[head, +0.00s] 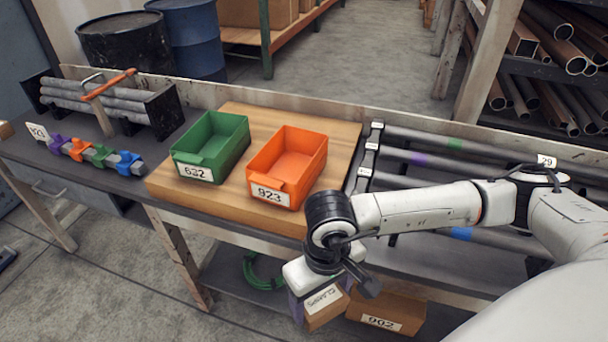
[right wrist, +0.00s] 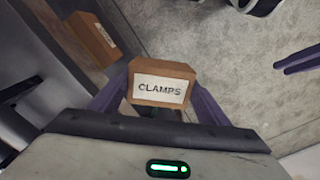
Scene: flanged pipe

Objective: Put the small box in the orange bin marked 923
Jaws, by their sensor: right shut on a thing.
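The small box (head: 322,305) is brown cardboard with a white label; in the right wrist view it reads CLAMPS (right wrist: 160,83). My right gripper (right wrist: 160,92) is shut on it, with a purple finger on either side. In the head view my right gripper (head: 318,297) holds the box in front of the bench, below the bench top's level. The orange bin (head: 290,165) marked 923 stands on a wooden board, up and left of the gripper, and looks empty.
A green bin (head: 210,145) marked 632 stands left of the orange bin. A box marked 902 (head: 385,312) is on the lower shelf beside the held box. Pipes in a rack (head: 420,140) lie to the right. Coloured clamps (head: 95,153) and a pipe tray (head: 110,108) sit at the left.

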